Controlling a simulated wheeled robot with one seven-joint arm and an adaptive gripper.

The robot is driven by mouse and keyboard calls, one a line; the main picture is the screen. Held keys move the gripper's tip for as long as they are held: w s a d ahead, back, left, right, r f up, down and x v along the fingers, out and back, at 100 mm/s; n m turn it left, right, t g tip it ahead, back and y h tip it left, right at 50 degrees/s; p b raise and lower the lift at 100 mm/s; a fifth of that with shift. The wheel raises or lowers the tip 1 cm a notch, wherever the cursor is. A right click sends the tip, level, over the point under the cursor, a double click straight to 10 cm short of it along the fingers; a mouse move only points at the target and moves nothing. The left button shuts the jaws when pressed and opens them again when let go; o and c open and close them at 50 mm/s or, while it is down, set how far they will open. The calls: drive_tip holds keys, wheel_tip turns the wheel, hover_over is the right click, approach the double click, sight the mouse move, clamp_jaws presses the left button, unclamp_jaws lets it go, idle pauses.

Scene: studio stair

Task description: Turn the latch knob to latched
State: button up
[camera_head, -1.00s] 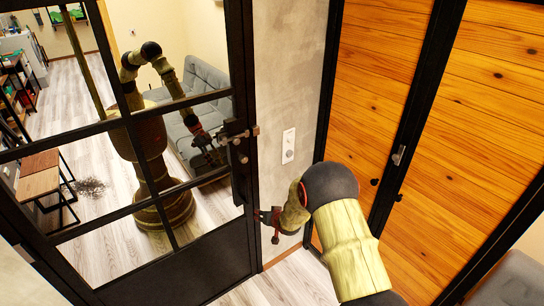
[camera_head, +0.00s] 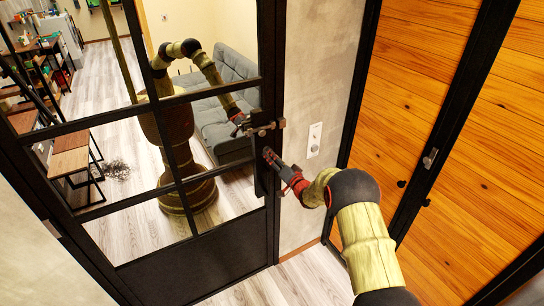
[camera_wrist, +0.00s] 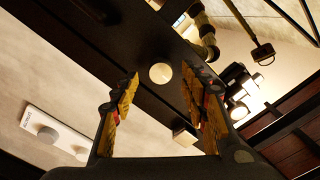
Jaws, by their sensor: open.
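The latch knob (camera_wrist: 160,73) shows in the wrist view as a small, pale round disc on the black door frame. In the head view it sits at the door's edge (camera_head: 266,152), just below a metal handle (camera_head: 262,129). My gripper (camera_head: 273,161) is right at the knob, reaching in from the lower right. In the wrist view its two yellow and red fingers (camera_wrist: 160,82) stand apart, one each side of the knob's outline. I see no finger touching the knob, and the remaining depth is hard to judge. No mark shows which way the knob is turned.
The black-framed glass door (camera_head: 160,262) fills the left and reflects my body and a room with a grey sofa. A white wall plate (camera_head: 314,140) is on the concrete wall beside the frame. Wooden panels (camera_head: 415,90) stand at the right. The handle (camera_wrist: 185,132) is near the right finger.

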drive_tip(key=shift+x, duration=0.8)
drive_tip(key=c, duration=0.3)
drive_tip(key=c, duration=0.7)
drive_tip(key=shift+c, duration=0.8)
drive_tip(key=shift+f+n+b, duration=0.1)
drive_tip(key=shift+n+b, duration=0.2)
drive_tip(key=shift+b, duration=0.25)
drive_tip(key=shift+n+b, duration=8.6)
drive_tip(key=shift+b, duration=0.7)
